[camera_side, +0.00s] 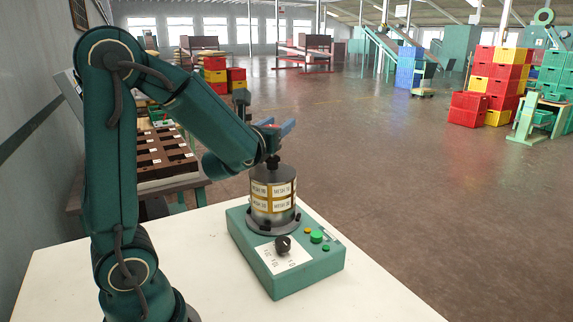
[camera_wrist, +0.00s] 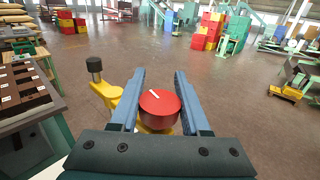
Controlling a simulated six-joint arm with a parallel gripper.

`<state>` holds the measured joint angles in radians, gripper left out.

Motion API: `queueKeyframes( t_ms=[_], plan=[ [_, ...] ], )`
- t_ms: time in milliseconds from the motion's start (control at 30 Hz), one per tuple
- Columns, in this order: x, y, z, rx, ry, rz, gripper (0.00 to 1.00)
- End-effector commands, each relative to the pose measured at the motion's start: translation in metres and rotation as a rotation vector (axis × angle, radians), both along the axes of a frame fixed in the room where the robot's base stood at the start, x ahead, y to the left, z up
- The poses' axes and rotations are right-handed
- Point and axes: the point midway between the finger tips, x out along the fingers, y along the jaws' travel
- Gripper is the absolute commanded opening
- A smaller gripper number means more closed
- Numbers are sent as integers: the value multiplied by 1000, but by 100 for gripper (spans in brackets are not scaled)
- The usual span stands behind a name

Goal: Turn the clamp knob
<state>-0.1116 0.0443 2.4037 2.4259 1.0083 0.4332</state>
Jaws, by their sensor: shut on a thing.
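The clamp knob (camera_wrist: 160,108) is a round red knob with a white mark on its top, which points up and to the left in the wrist view. My gripper (camera_wrist: 160,74) has one blue finger on each side of it and is shut on it. In the side view my gripper (camera_side: 286,129) is above a metal drum (camera_side: 272,207) with mesh labels. Only a small bit of red shows there; my gripper hides the rest of the knob. The drum stands upright on a green base box (camera_side: 297,283).
A yellow crank arm (camera_wrist: 110,92) with a black upright handle (camera_wrist: 95,68) reaches out left of the knob. The base has a black dial (camera_side: 282,243) and a green button (camera_side: 317,236). A brown compartment tray (camera_side: 160,158) lies behind my arm. The white table's (camera_side: 390,303) front right is clear.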

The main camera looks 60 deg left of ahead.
Motion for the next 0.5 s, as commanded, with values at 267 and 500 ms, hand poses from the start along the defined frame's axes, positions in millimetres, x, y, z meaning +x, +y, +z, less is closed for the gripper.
queueKeyframes(
  t_ms=[267, 500],
  plan=[
    [1, -2, 0, 0, 0, -87, 0],
    [2, -3, 0, 0, -2, -112, 0]
  ],
)
